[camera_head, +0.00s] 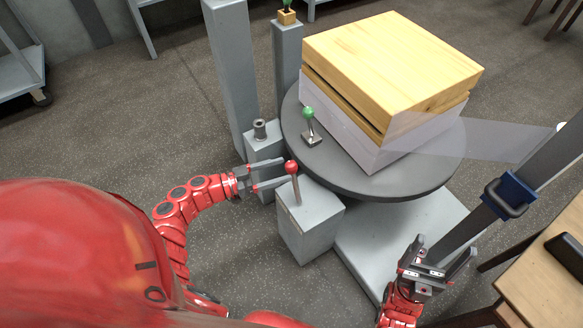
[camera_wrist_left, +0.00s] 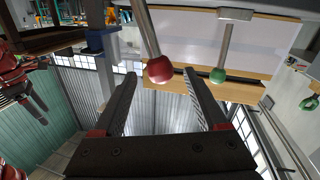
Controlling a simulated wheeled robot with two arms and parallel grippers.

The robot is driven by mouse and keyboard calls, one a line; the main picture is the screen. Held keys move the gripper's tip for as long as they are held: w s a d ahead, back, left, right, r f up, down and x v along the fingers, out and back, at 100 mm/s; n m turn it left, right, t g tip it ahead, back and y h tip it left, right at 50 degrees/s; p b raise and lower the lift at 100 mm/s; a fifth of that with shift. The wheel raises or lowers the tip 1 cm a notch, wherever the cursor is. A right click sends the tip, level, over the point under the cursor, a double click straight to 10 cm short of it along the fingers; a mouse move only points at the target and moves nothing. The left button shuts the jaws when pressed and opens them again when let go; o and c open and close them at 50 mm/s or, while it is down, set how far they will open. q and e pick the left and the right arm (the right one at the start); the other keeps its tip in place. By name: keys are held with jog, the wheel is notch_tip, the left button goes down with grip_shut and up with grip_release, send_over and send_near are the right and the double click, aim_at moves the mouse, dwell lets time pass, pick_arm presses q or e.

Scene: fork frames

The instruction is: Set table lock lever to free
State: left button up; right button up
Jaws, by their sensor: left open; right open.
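A lever with a red knob (camera_head: 291,167) stands on a grey box (camera_head: 310,222) beside the round dark turntable (camera_head: 400,188); its rod leans slightly. A second lever with a green knob (camera_head: 308,112) stands on the turntable. No label shows which is the lock lever. My left gripper (camera_head: 284,172) is open, its fingers pointing at the red knob. In the left wrist view the red knob (camera_wrist_left: 160,70) appears between the fingertips, and contact cannot be told; the green knob (camera_wrist_left: 218,75) is further off. My right gripper (camera_head: 444,250) is open and empty at the lower right.
A wooden crate (camera_head: 390,65) partly wrapped in clear film sits on the turntable. The film (camera_head: 510,140) stretches right toward a grey mast with a blue carriage (camera_head: 509,194). Grey posts (camera_head: 232,75) stand behind. A wooden table (camera_head: 545,275) is at the lower right. Floor at left is clear.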

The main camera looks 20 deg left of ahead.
aim_at(291, 167)
pick_arm(q)
jog(key=shift+x, duration=2.1)
grip_shut()
